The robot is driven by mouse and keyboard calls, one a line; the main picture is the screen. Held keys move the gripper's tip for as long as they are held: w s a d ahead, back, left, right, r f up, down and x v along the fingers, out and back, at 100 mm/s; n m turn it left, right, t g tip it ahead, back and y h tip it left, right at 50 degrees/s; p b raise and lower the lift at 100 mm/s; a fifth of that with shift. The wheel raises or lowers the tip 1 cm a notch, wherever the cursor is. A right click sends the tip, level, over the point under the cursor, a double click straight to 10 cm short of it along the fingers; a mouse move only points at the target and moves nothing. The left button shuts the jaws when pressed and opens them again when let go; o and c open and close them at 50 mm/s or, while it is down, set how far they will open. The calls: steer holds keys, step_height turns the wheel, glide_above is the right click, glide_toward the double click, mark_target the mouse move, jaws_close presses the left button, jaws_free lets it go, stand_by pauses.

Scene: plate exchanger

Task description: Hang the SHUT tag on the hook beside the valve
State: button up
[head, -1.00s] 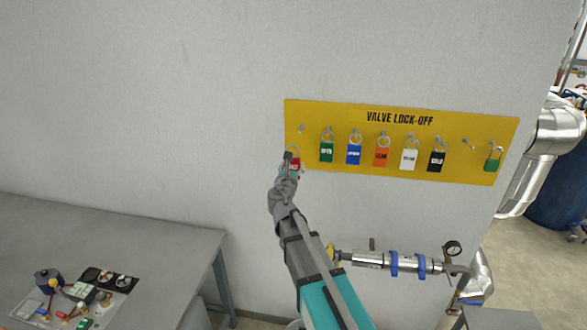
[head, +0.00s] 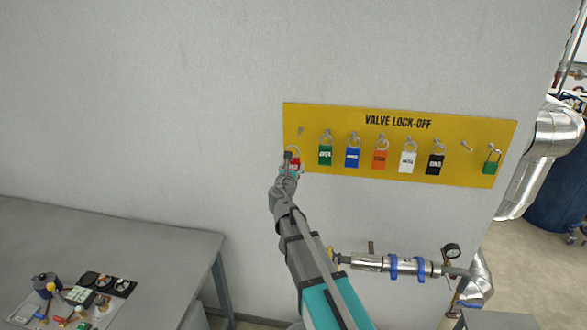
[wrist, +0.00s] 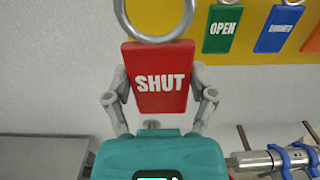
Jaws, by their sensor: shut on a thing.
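The red SHUT tag (wrist: 160,80) is between the fingers of my gripper (wrist: 158,92) in the wrist view, upright, with its metal ring at the top. In the head view the SHUT tag (head: 294,165) and my gripper (head: 287,165) are at the left end of the yellow VALVE LOCK-OFF board (head: 400,121). The gripper is shut on the tag. An empty hook (head: 300,130) is just above it on the board. The valve pipe (head: 370,264) is below the board, with a hook-like peg (head: 371,246) above it.
Green OPEN (head: 325,155), blue (head: 352,158), orange (head: 380,160), white (head: 407,162) and black (head: 434,164) tags hang along the board. A green padlock (head: 490,167) hangs at its right end. A grey table (head: 150,245) with parts stands at left. The wall above is clear.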

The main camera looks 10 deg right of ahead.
steer(key=shift+x, duration=6.7)
